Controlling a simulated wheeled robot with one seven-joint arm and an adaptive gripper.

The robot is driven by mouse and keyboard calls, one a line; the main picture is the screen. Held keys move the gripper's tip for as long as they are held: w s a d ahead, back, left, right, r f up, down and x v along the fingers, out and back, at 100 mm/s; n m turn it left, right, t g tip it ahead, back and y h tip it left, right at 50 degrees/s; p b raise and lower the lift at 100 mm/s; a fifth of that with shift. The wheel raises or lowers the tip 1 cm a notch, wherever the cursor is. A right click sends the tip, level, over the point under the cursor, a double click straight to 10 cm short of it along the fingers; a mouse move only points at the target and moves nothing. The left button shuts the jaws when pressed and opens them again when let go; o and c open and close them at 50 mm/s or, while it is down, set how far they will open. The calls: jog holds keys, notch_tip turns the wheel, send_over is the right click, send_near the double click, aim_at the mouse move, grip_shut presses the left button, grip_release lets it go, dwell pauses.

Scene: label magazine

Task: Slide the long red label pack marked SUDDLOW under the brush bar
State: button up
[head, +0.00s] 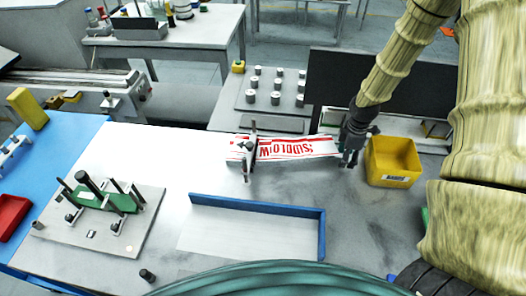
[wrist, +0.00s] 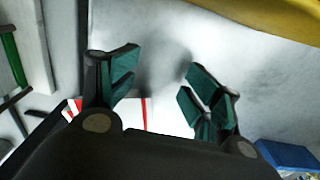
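The long label pack (head: 298,149), white with red edges and red SUDDLOW lettering, lies flat on the bench and points left to right. The dark brush bar (head: 249,152) crosses its left part, and white and red label surface shows on both sides of the bar. Whether the bar touches it I cannot tell. My gripper (head: 347,152) is at the pack's right end. In the wrist view its green-padded fingers (wrist: 162,80) are well apart with nothing clamped between the tips. A white surface with red stripes (wrist: 142,112) shows behind the finger bases, partly hidden by my gripper's body.
A yellow bin (head: 393,163) stands close right of my gripper. A blue-edged tray (head: 258,205) lies in front of the pack. A plate with several grey cylinders (head: 275,97) is behind. A fixture with a green part (head: 103,197) stands at left. White bench surface left of the pack is clear.

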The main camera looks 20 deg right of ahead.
notch_tip(320, 180, up, 10)
dwell(0.6)
